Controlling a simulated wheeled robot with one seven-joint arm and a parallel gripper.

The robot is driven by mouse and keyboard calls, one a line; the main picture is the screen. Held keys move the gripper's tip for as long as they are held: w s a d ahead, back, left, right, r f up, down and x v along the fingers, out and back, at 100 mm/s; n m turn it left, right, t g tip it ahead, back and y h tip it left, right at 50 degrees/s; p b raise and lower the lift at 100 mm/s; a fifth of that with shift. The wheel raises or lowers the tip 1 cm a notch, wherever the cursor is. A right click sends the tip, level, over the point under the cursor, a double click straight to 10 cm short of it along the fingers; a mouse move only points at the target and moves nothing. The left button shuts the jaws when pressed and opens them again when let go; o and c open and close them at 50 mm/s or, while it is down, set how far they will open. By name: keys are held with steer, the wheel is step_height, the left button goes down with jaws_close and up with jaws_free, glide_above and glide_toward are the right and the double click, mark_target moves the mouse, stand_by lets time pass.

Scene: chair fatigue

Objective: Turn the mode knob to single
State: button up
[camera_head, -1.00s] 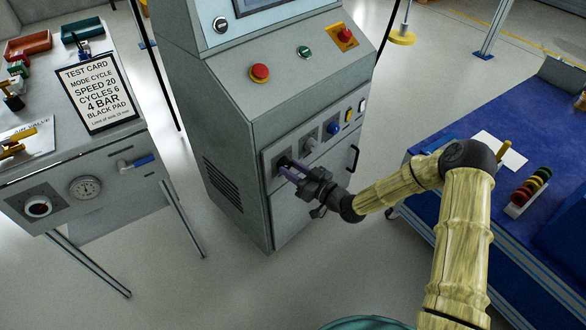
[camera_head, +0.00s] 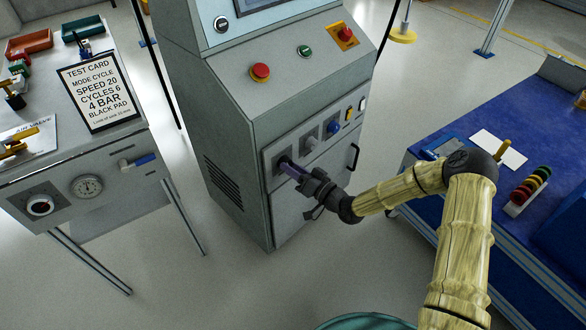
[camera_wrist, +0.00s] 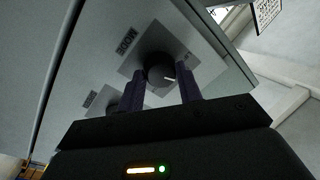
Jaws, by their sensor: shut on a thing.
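The mode knob (camera_wrist: 158,66) is a round dark knob on a grey square plate on the machine's front panel. The word MODE is printed beside it in the wrist view. A short white mark on the knob points right in that view. My gripper (camera_head: 291,168) is at the leftmost plate of the panel's row. In the wrist view, the purple fingers of my gripper (camera_wrist: 161,84) stand on either side of the knob and are shut on it. The knob is mostly hidden behind the fingers in the head view.
A red button (camera_head: 260,72) is on the sloped console above. A test card (camera_head: 97,93) stands on the left bench. A blue table (camera_head: 470,215) is at right.

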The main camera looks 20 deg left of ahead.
steer(key=o, duration=1)
steer(key=shift+d, duration=0.15)
steer(key=p+v, duration=0.2)
steer(key=v, duration=1.5)
steer(key=shift+f, duration=0.15)
